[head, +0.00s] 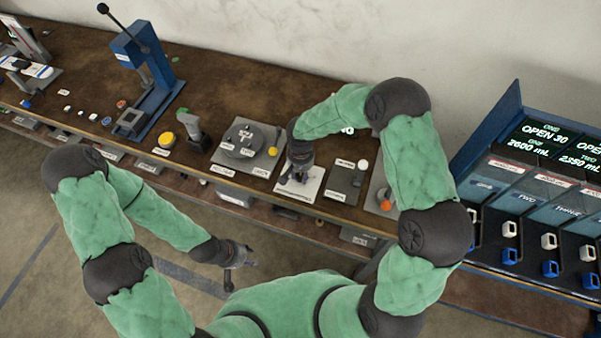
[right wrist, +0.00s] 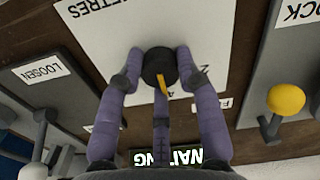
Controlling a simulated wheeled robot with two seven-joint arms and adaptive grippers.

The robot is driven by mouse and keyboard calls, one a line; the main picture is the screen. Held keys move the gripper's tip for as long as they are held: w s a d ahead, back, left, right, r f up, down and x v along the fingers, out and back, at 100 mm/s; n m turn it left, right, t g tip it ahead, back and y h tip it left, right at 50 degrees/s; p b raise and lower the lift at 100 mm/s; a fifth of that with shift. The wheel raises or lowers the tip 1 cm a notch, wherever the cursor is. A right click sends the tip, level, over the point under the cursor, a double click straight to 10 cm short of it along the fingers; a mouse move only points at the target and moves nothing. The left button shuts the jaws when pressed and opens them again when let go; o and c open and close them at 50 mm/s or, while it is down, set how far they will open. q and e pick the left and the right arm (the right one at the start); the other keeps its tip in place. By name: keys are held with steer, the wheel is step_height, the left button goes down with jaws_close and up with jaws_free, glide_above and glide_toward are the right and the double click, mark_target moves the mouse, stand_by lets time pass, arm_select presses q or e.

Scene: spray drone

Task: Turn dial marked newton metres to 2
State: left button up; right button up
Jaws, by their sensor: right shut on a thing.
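The dial is a black round knob (right wrist: 160,68) with a yellow pointer, on a white plate (right wrist: 112,30). The plate's upside-down lettering reads partly "METRES". The pointer aims down and slightly right in the right wrist view; the small marks near it are partly hidden and hard to read. My right gripper (right wrist: 157,60) is shut on the knob, with fingers around its sides. In the head view my right gripper (head: 294,176) is over the white plate (head: 310,184) and hides the knob. My left gripper (head: 235,258) hangs in front of the bench, away from it; its jaw state is unclear.
A yellow-knobbed lever (right wrist: 285,100) stands on the neighbouring grey plate, and a "LOOSEN" plate (right wrist: 60,90) is on the other side. A grey disc fixture (head: 247,138) and an orange-knobbed panel (head: 381,195) flank the dial.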

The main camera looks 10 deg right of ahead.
steer(key=shift+w+r+n, duration=0.25)
steer(key=shift+w+n, duration=0.15)
steer(key=shift+n, duration=0.2)
steer(key=n, duration=0.4)
steer(key=shift+r, duration=0.1)
steer(key=n, duration=0.3)
steer(key=shift+a, duration=0.1)
steer(key=shift+n, duration=1.9)
steer(key=o, duration=1)
steer(key=shift+a, duration=0.1)
steer(key=shift+o, duration=0.6)
steer(key=shift+s+a, duration=0.1)
steer(key=shift+a, duration=0.05)
steer(key=shift+f, duration=0.2)
